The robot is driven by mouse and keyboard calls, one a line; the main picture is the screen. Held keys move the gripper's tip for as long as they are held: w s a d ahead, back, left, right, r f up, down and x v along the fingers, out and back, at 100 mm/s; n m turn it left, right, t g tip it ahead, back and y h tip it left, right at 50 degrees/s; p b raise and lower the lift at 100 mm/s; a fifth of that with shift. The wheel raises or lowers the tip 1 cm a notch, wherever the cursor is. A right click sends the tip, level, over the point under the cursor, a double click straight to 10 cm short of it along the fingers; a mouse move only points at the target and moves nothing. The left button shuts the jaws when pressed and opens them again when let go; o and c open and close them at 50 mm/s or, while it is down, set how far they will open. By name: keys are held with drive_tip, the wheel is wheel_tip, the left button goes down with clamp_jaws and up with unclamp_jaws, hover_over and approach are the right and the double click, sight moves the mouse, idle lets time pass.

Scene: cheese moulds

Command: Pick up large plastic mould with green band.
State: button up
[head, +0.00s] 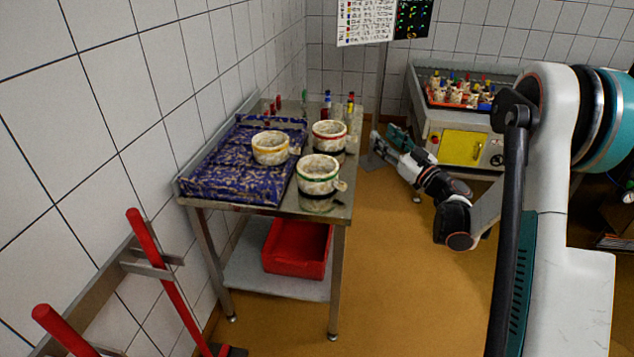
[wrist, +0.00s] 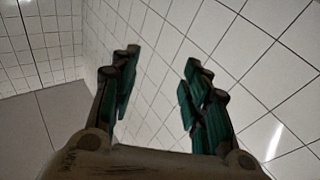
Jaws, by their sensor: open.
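The large mould with the green band (head: 318,175) stands upright on the front right part of the steel table (head: 331,207) in the head view. It is off-white with dark mottling, and a small handle or tab sticks out at its lower right. My gripper (head: 384,141) is to the right of the table and of the mould, apart from both, its fingers pointing left. In the wrist view my gripper (wrist: 160,80) is open, with nothing between its fingers. Only tiled wall shows past the fingers, and the mould is not in that view.
A mould with an orange band (head: 270,148) stands on a blue patterned mat (head: 225,185) to the left. A red-banded mould (head: 329,135) stands behind the green-banded one. Several small coloured items stand at the table's back. A red bin (head: 297,247) is on the lower shelf.

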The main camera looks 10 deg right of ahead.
sight(346, 187)
drive_tip(key=s+a+f+n+g+y, duration=0.1)
drive_tip(key=s+f+g+y, duration=0.15)
drive_tip(key=f, duration=0.65)
drive_tip(key=s+a+f+n+g+y, duration=0.1)
drive_tip(key=s+f+g, duration=0.15)
drive_tip(key=f, duration=0.75)
drive_tip(key=b+x, duration=0.2)
drive_tip(key=x, duration=0.6)
drive_tip(key=shift+w+b, duration=0.15)
drive_tip(key=shift+b, duration=0.2)
drive_tip(key=b+x, duration=0.2)
drive_tip(key=x, duration=0.3)
drive_tip(key=shift+a+f, duration=0.2)
drive_tip(key=shift+r, duration=0.1)
clamp_jaws()
